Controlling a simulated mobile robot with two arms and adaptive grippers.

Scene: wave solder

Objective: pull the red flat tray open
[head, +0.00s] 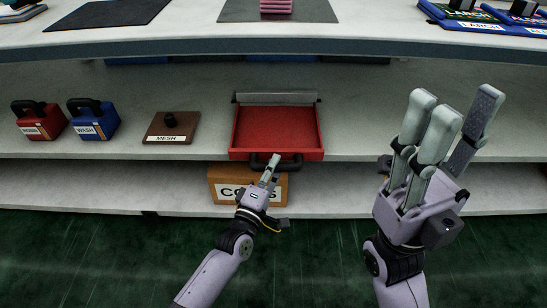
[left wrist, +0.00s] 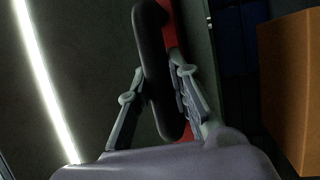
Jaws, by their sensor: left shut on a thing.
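The red flat tray (head: 277,128) sits on the middle shelf, drawn out of its grey housing (head: 276,98) so that its red floor shows and its front reaches the shelf's front edge. A black handle (head: 259,164) is on its front. My left gripper (head: 271,165) is at this handle. In the left wrist view its fingers stand on both sides of the black handle (left wrist: 153,70), shut on it, with a strip of the red tray (left wrist: 167,38) behind. My right gripper (head: 447,120) is raised at the right, fingers spread and empty, away from the tray.
A cardboard box (head: 226,188) stands on the lower shelf below the tray, close to my left gripper. A brown MESH block (head: 171,128), a blue WASH block (head: 93,121) and a red block (head: 41,122) stand left. The worktop (head: 390,28) overhangs the shelf.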

